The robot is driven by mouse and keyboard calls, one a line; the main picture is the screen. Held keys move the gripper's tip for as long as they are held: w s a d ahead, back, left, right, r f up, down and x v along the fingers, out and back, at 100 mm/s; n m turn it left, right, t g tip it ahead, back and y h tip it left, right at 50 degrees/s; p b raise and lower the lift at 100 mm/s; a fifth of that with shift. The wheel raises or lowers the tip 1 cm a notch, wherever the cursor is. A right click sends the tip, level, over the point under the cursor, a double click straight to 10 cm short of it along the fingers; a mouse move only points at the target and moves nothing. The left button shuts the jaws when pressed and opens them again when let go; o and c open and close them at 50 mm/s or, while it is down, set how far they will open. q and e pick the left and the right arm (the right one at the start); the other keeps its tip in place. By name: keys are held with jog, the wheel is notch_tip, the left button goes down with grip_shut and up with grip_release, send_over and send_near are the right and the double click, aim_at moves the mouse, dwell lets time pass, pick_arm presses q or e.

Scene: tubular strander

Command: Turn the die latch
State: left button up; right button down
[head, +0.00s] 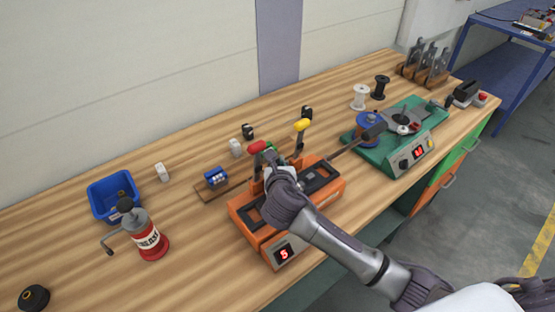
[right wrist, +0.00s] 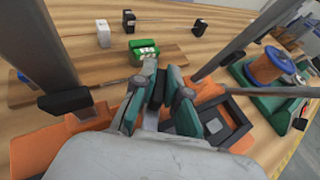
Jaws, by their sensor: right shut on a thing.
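The orange machine (head: 330,197) stands on the wooden bench, with a red-tipped lever (head: 256,148) and a yellow-tipped lever (head: 302,127) standing up from it. My right gripper (head: 272,172) is low over the machine between the two levers. In the right wrist view my right gripper (right wrist: 162,82) has its fingers close together, shut on a small part taken to be the die latch, which the fingers mostly hide. A green block (right wrist: 143,49) with pale pieces sits just beyond the fingertips. My left gripper is out of view.
A blue holder (head: 216,176) sits left of the machine, and a blue bin (head: 93,195) and a red canister (head: 152,246) with a crank stand farther left. The green machine (head: 383,156) with a blue spool is to the right. The front left bench is mostly clear.

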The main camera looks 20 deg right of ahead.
jog(key=n+y+p, duration=0.1)
jog(key=p, duration=0.1)
jog(key=n+y+p, duration=0.1)
jog(key=y+p, duration=0.1)
jog(key=shift+d+r+n, duration=0.2)
jog(key=shift+r+n, duration=0.1)
jog(key=shift+n, duration=0.1)
jog(key=n+y+p, duration=0.2)
jog(key=shift+f+y, duration=0.1)
jog(key=shift+y, duration=0.2)
jog(key=shift+a+f+n+y+p, duration=0.1)
jog(key=shift+f+n+y+p, duration=0.05)
jog(key=shift+n+y+p, duration=0.7)
jog(key=shift+n+g+y, duration=0.25)
jog(key=shift+g+y, duration=0.05)
jog(key=shift+y, duration=0.05)
jog(key=c, duration=1.2)
grip_release()
